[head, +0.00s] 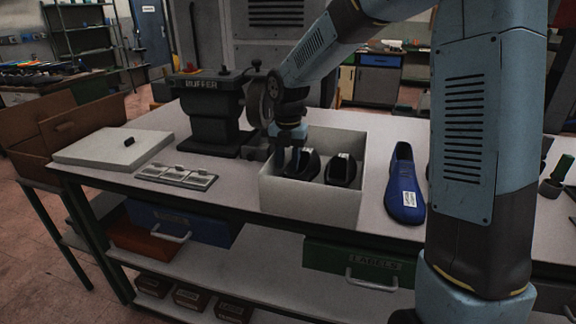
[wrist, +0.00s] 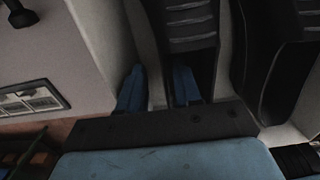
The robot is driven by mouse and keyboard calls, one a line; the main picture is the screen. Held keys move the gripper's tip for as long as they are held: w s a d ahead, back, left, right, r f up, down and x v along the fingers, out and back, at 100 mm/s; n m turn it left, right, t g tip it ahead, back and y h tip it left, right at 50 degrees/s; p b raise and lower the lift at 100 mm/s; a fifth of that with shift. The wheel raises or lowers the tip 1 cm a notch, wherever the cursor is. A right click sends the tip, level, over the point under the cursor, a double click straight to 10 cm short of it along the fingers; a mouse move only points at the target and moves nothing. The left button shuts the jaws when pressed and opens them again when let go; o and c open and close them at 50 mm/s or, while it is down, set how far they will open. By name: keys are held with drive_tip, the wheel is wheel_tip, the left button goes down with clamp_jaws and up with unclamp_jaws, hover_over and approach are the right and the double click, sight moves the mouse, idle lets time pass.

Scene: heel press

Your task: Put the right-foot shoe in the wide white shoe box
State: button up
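A wide white shoe box (head: 310,205) stands open on the table. Two dark shoes are inside it, a left one (head: 309,165) and a right one (head: 341,170). In the wrist view, the ridged shoe (wrist: 192,22) lies nearest the fingers, and the other dark shoe (wrist: 268,60) lies to its right. My gripper (head: 292,158) reaches down into the left part of the box. Its two blue fingers (wrist: 158,90) stand apart, one beside the ridged shoe and one at its opening, with a light gap between them. Which foot each shoe fits is not clear.
A blue shoe (head: 405,190) with a white label lies right of the box. A buffer machine (head: 212,115) stands behind left. A flat white lid-like slab (head: 110,148) and a small metal tray (head: 176,177) lie to the left. My arm hides the table's right part.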

wheel_tip(320, 180, up, 10)
drive_tip(key=r, duration=0.1)
drive_tip(key=s+d+r+m+t, duration=0.1)
drive_tip(key=s+d+r+m, duration=0.2)
drive_tip(key=s+d+m, duration=0.3)
drive_tip(key=s+d+m+t, duration=0.2)
drive_tip(key=s+d+m, duration=0.4)
drive_tip(key=s+m, duration=0.4)
drive_tip(key=s+d+m+t, duration=0.2)
drive_tip(key=s+d+m, duration=0.4)
drive_tip(key=s+m, duration=0.5)
drive_tip(key=m, duration=0.5)
drive_tip(key=shift+r+t, duration=0.2)
drive_tip(key=shift+t, duration=0.1)
drive_tip(key=shift+a, duration=0.1)
